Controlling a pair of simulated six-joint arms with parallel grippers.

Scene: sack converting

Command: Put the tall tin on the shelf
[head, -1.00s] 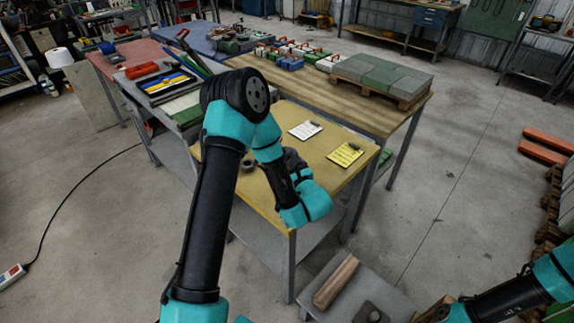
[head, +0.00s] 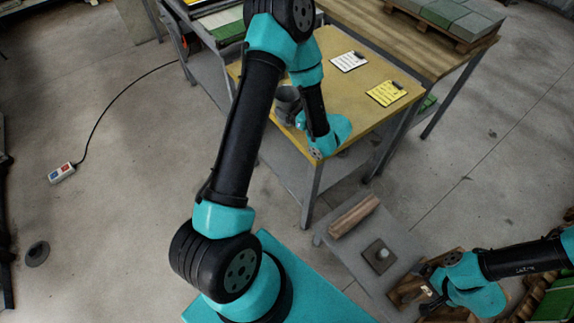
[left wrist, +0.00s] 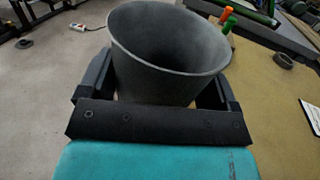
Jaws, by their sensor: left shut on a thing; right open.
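The tall tin (head: 287,101) is a grey, open-topped, slightly flared can near the left edge of the yellow-topped bench (head: 352,100). It fills the middle of the left wrist view (left wrist: 170,40), where its inside looks empty. My left gripper (head: 296,117) is shut on it, with a finger on each side; the tin looks about upright. I cannot tell whether its base touches the bench top. A grey lower shelf (head: 283,163) lies under the bench top, partly hidden by my left arm. My right gripper (head: 428,292) is open and empty at the lower right.
A low grey stand (head: 350,257) in front holds a wooden block (head: 354,216) and a dark square plate (head: 379,256). A dark ring (left wrist: 283,60) lies on the bench. Open floor lies left.

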